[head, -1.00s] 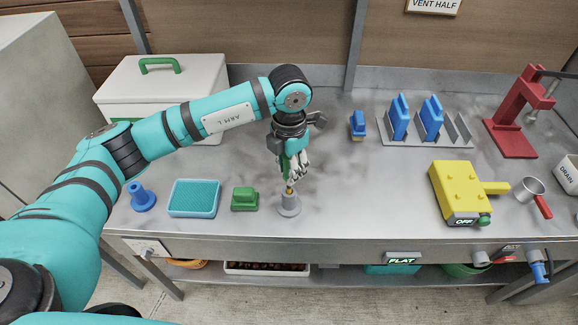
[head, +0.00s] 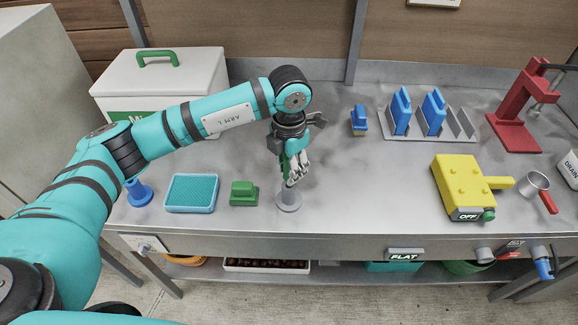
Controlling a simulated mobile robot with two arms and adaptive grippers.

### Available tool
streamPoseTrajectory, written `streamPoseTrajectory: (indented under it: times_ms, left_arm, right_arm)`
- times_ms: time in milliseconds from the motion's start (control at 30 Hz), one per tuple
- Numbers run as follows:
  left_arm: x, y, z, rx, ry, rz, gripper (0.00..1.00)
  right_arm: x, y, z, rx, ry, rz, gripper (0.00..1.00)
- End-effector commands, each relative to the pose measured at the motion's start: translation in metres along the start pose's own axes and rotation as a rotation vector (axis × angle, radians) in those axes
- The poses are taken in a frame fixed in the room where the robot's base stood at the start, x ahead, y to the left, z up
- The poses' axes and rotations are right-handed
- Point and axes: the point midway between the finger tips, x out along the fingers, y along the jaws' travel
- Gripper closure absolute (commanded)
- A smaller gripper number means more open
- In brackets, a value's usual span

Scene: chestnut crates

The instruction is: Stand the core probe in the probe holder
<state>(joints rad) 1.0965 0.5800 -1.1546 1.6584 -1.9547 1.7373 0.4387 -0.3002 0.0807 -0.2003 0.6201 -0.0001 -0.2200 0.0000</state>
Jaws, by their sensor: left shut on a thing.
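The probe holder (head: 288,202) is a small grey stand with a round base near the front edge of the bench. My left gripper (head: 291,179) points down right above it and is shut on the core probe (head: 284,166). Only a green part of the probe shows beside the fingers. Its lower end is hidden at the top of the holder, so I cannot tell how deep it sits. My right gripper is not in view.
A green block (head: 244,194) and a blue tray (head: 191,194) stand left of the holder. A blue funnel-shaped piece (head: 139,194) is farther left. A yellow box (head: 462,186), a rack (head: 430,136) and a red press (head: 514,130) stand right. Bench between is clear.

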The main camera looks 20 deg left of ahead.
Motion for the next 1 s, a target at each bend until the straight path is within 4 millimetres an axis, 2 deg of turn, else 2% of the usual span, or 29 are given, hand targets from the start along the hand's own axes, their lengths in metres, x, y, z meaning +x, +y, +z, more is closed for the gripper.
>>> streamPoseTrajectory:
  times_ms: [1000]
  left_arm:
    - [0.027, 0.000, 0.000, 0.000, 0.000, 0.000, 1.00]
  right_arm:
    - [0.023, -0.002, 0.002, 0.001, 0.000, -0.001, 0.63]
